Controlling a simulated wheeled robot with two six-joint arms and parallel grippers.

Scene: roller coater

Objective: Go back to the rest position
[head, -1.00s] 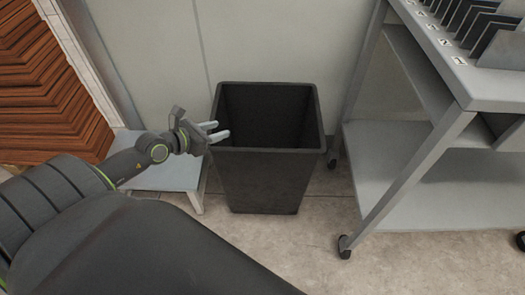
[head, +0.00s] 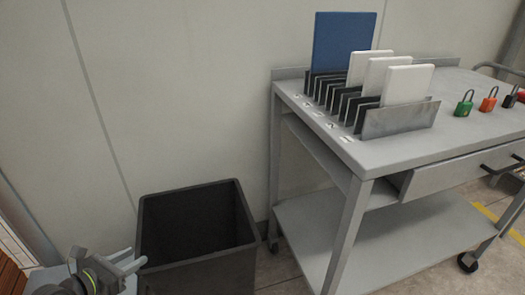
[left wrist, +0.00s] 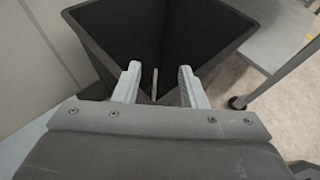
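My left gripper (head: 130,262) is at the lower left of the head view, beside the left rim of a dark bin (head: 200,272). My right gripper is not in view.
A grey wheeled cart (head: 400,150) stands right of the bin. A wall stands behind.

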